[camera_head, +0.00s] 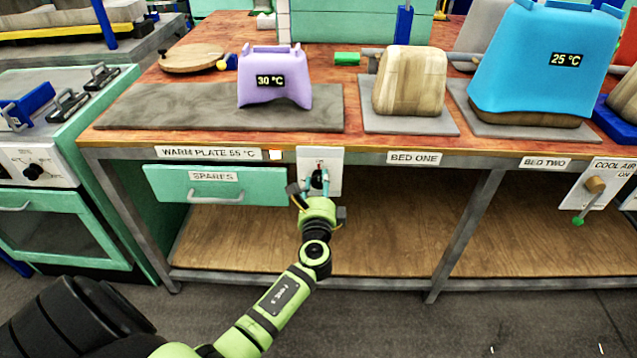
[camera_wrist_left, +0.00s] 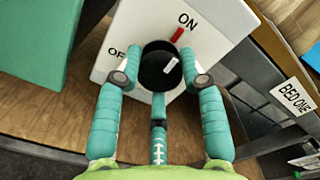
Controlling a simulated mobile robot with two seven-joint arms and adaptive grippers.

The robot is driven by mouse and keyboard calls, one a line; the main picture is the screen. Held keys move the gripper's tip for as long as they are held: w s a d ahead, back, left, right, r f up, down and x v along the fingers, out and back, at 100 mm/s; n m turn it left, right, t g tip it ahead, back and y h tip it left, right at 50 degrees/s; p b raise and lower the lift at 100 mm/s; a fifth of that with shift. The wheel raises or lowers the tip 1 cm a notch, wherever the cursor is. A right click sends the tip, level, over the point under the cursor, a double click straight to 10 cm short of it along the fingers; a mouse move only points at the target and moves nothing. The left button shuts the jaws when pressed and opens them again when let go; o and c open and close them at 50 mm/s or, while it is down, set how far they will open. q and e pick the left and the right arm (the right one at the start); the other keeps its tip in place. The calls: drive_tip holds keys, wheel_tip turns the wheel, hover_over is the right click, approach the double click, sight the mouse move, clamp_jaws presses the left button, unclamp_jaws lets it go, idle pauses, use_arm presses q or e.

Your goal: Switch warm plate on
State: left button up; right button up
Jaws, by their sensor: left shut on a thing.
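The warm plate (camera_head: 150,108) is a dark grey slab on the bench, above a label reading WARM PLATE 55 °C (camera_head: 208,153). Its white switch panel (camera_head: 333,158) is on the bench front; ON and OFF lettering shows in the left wrist view (camera_wrist_left: 212,25). A black knob (camera_wrist_left: 152,72) sits on it, its white pointer towards the upper right, on the ON side near a red mark (camera_wrist_left: 177,35). My left gripper (camera_head: 318,187) is shut on the knob, one finger on each side; it also shows in the left wrist view (camera_wrist_left: 160,79). My right gripper is out of view.
A lilac cover (camera_head: 275,85) marked 30 °C stands on the plate. A spares drawer (camera_head: 165,185) is left of the switch, with a wooden shelf (camera_head: 400,240) below. A blue cover (camera_head: 520,60) marked 25 °C stands at the right, and an oven (camera_head: 55,235) at the left.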

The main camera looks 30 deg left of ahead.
use_arm(q)
drive_tip(key=shift+w+d+m, duration=0.15)
drive_tip(key=shift+d+m, duration=0.2)
drive_tip(key=shift+m, duration=0.05)
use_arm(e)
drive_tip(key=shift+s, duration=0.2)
use_arm(q)
drive_tip(key=o, duration=1)
drive_tip(key=shift+o, duration=0.8)
drive_tip(key=shift+w+f, duration=0.1)
drive_tip(key=shift+a, duration=0.1)
drive_tip(key=shift+s, duration=0.25)
drive_tip(key=v, duration=1.1)
drive_tip(key=shift+s+d, duration=0.25)
drive_tip(key=shift+s, duration=0.05)
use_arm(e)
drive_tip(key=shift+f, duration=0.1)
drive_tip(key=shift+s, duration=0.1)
